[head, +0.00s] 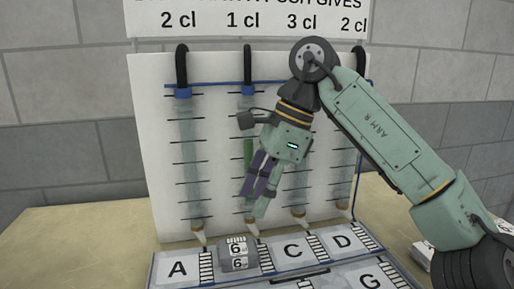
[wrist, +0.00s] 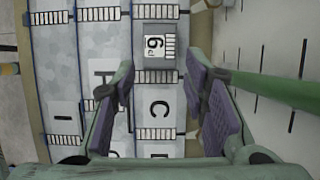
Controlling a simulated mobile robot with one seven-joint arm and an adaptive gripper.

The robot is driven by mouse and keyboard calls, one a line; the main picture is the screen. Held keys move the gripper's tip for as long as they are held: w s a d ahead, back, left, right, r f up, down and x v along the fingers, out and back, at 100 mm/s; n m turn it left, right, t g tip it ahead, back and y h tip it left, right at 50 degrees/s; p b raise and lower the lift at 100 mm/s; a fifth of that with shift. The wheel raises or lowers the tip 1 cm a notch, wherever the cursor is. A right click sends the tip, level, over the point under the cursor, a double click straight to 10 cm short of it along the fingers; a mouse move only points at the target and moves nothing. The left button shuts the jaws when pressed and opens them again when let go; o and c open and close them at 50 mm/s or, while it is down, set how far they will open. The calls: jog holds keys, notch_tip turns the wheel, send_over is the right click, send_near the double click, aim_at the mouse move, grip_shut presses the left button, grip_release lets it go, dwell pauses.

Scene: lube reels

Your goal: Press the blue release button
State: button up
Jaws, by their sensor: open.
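No blue release button can be made out in either view. Blue collars sit at the tops of the upright tubes, one on the left tube (head: 183,92) and one on the second tube (head: 248,90). The second tube has a green lower part, which also seems to show in the wrist view as a green bar (wrist: 275,90). My gripper (head: 256,192) points down in front of the board, near the second tube. Its purple-padded fingers are apart and empty in the wrist view (wrist: 160,88). A grey block marked 6 (head: 238,254) sits on the panel between A and C.
The white board (head: 150,130) carries several tubes with tick marks and pale nozzles. A sign above (head: 245,20) reads 2, 1, 3 and 2 cl. The lettered panel (head: 178,268) lies below on a tan table (head: 60,235). Another numbered block (head: 424,253) lies at right.

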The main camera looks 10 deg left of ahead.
grip_shut()
dwell(1.5)
